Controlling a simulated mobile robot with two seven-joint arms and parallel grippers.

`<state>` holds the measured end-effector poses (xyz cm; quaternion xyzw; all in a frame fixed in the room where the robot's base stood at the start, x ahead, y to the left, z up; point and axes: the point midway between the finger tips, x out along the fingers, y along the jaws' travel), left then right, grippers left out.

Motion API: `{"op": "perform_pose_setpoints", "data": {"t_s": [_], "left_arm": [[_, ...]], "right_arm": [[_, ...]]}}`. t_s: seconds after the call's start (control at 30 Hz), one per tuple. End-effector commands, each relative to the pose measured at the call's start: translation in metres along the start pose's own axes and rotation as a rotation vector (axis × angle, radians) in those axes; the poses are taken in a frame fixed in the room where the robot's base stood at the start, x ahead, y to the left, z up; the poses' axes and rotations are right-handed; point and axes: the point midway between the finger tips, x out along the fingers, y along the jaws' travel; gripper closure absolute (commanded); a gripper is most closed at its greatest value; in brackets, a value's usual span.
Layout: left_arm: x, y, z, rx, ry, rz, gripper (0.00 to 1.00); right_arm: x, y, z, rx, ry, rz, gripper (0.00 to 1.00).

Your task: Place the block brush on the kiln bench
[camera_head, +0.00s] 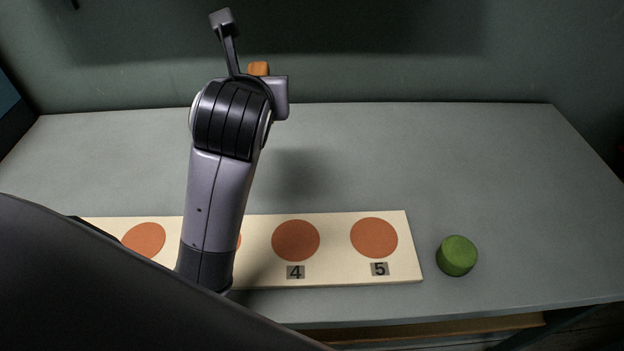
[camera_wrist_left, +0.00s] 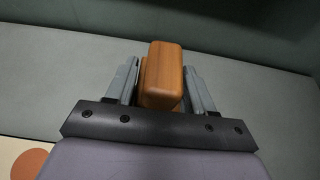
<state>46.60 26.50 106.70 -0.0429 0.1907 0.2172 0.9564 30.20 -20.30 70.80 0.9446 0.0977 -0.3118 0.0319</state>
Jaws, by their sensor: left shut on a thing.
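The block brush shows as an orange-brown wooden block (camera_wrist_left: 163,72) in the left wrist view. My left gripper (camera_wrist_left: 162,85) is shut on it, with one finger along each side. In the head view only a small part of the brush (camera_head: 259,68) shows past my left wrist, which hides most of the gripper. The brush is held up above the far part of a grey bench (camera_head: 420,150). Its bristles cannot be made out. My right gripper is not in view.
A cream board (camera_head: 343,270) with several terracotta discs and number labels lies along the bench's near edge, partly hidden by my arm. A green cylinder (camera_head: 456,256) stands right of it. A dark green wall (camera_head: 400,55) rises behind.

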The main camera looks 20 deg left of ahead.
Motion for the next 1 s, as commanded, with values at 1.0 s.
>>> {"op": "perform_pose_setpoints", "data": {"t_s": [1.0], "left_arm": [[0.069, 0.000, -0.166, 0.004, 0.002, 0.002, 0.81]], "right_arm": [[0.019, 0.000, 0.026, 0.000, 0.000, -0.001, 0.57]]}}
